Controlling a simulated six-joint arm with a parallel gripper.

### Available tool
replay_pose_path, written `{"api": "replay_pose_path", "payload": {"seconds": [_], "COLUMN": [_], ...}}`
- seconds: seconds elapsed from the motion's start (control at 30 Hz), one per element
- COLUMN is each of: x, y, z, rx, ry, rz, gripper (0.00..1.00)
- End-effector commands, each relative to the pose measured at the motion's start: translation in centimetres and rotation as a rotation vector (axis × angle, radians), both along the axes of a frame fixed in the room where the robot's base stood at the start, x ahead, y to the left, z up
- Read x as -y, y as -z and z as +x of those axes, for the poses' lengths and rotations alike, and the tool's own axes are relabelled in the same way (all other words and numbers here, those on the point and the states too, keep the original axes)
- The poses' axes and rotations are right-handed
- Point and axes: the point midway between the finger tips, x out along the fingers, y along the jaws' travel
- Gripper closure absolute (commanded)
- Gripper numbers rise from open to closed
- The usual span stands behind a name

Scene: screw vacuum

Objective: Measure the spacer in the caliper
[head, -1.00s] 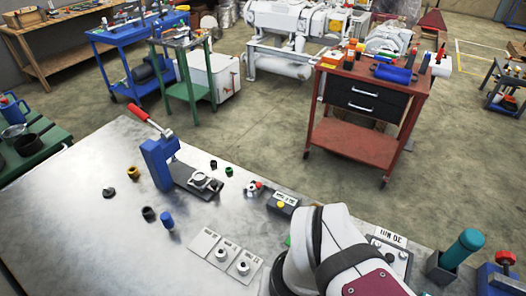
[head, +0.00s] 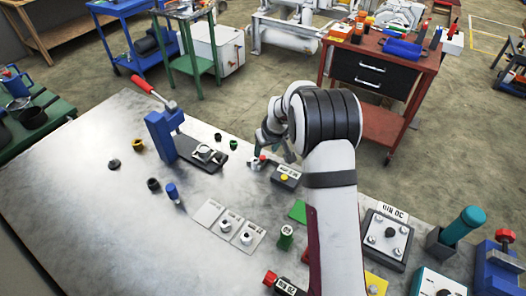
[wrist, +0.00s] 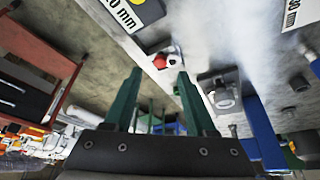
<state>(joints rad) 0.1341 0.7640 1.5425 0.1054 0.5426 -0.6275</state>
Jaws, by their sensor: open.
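Which part is the spacer and which is the caliper I cannot tell for sure. A small red and white part (head: 257,162) lies on the metal bench next to a dark block (head: 286,177) with a yellow button and a label. In the wrist view the red and white part (wrist: 165,61) is just beyond my fingertips, and the block (wrist: 140,12) reads "20 mm". My gripper (wrist: 158,78) is open and empty, with green fingers apart. In the head view my arm partly hides it.
A blue press (head: 162,133) with a red handle and a dark base (head: 204,156) stands to the left. Small rings and cylinders, including a green one (head: 234,145) and a blue one (head: 173,190), are scattered nearby. A red cart (head: 383,95) stands behind.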

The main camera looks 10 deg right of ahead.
Motion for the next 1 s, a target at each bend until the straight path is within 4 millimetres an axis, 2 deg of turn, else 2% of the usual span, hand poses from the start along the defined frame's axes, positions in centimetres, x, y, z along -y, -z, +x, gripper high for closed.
{"api": "replay_pose_path", "payload": {"seconds": [0.1, 0.2, 0.57, 0.87, 1.0], "x": [-0.2, -0.2, -0.3, -0.3, -0.3], "y": [2.3, 3.4, 4.0, 4.0, 4.0], "z": [0.9, 1.4, 1.7, 1.6, 1.7], "rx": [-0.001, 0.000, 0.001, 0.001, 0.001], "ry": [0.000, 0.000, 0.000, 0.000, 0.000], "rz": [0.000, -0.001, -0.001, -0.001, -0.001], "gripper": [0.44, 0.44, 0.44, 0.98, 1.00]}}
